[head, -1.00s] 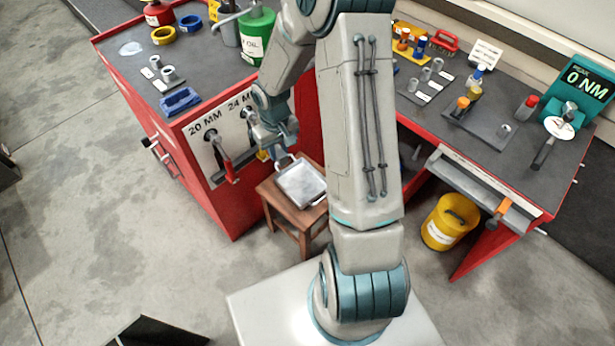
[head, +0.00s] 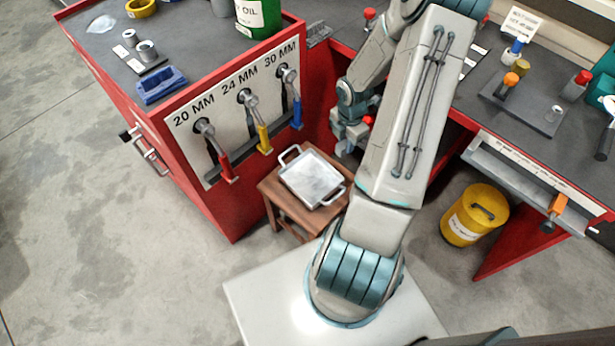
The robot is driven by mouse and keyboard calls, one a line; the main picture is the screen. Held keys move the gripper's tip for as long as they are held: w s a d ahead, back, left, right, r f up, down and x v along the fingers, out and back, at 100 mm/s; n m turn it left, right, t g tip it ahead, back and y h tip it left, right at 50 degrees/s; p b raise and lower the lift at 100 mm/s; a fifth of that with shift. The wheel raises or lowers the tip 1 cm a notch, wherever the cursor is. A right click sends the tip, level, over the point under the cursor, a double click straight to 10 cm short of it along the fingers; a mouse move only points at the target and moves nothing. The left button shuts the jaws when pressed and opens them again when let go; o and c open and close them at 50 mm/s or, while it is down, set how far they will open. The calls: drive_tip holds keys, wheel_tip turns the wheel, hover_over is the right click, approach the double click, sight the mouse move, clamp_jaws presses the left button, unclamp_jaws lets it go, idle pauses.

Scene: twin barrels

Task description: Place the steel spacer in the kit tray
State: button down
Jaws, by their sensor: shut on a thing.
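The kit tray (head: 286,180), a shallow silver pan with two handles, sits on a small wooden stool and looks empty. My gripper (head: 345,147) is at the upper right of the tray in the head view, apart from it and seemingly above its level. It is shut on a small grey thing that looks like the steel spacer. The fingers hide most of it, so its shape is not clear. Two grey ring-like parts (head: 147,51) stand beside white labels on the left bench.
The stool (head: 276,205) stands beside the red cabinet (head: 190,195), where wrenches (head: 250,108) hang on the side panel. A yellow bin (head: 475,215) stands below. Open floor lies at left.

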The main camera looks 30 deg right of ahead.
drive_tip(key=shift+d+f+n, duration=0.45)
drive_tip(key=shift+f+n, duration=0.1)
drive_tip(key=shift+n, duration=0.05)
drive_tip(key=shift+f+b, duration=0.2)
drive_tip(key=shift+b, duration=0.15)
drive_tip(key=b, duration=0.5)
hover_over(311, 180)
wheel_tip(311, 180, down, 7)
drive_tip(key=shift+r, duration=0.15)
drive_tip(key=shift+f+b, duration=0.7)
drive_tip(key=shift+f, duration=1.3)
drive_tip(key=c, duration=1.2)
unclamp_jaws()
drive_tip(key=shift+f, duration=0.15)
drive_tip(key=shift+o, duration=0.2)
